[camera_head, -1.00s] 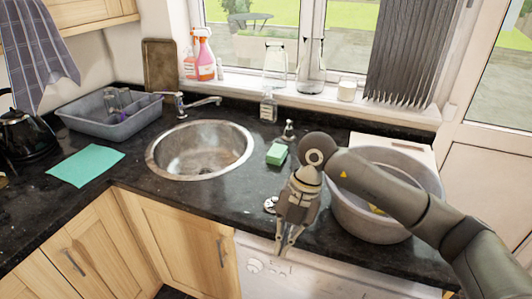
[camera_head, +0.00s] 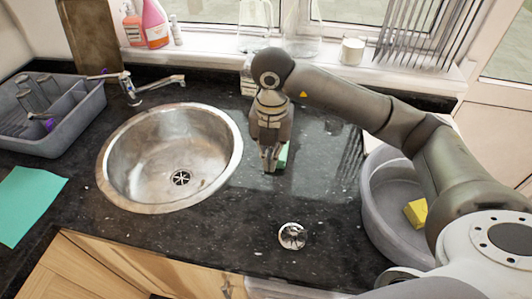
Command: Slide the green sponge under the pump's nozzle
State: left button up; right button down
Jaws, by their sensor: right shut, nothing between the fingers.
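The green sponge (camera_head: 283,155) lies on the black counter to the right of the sink, mostly hidden behind my right gripper. My right gripper (camera_head: 269,168) points down at the sponge's near side with its fingers shut and empty. I cannot tell whether the fingertips touch the sponge. My left gripper is not in view.
The round steel sink (camera_head: 226,170) is left of the gripper. A small round metal piece (camera_head: 292,236) lies on the counter in front. A grey basin (camera_head: 374,212) with a yellow sponge (camera_head: 416,213) stands at right. The counter between sponge and basin is clear.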

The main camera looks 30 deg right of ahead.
aim_at(273, 176)
jog(key=f, duration=0.2)
jog(key=f+p, duration=0.1)
jog(key=f, duration=0.3)
jog(key=shift+s+p, duration=0.25)
jog(key=shift+p, duration=0.1)
notch_tip(273, 176, down, 4)
jog(key=shift+w+d+r+p, duration=0.15)
jog(key=shift+r+p, duration=0.1)
jog(key=shift+p, duration=0.2)
jog(key=shift+w+d+r+p, duration=0.15)
jog(key=shift+w+d+p, duration=0.4)
jog(key=shift+w, duration=0.4)
jog(key=shift+w+d, duration=0.4)
jog(key=shift+w, duration=0.1)
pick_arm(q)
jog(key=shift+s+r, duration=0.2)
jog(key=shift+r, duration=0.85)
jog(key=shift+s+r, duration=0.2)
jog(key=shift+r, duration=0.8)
pick_arm(e)
jog(key=shift+w+d, duration=0.1)
jog(key=shift+w, duration=0.05)
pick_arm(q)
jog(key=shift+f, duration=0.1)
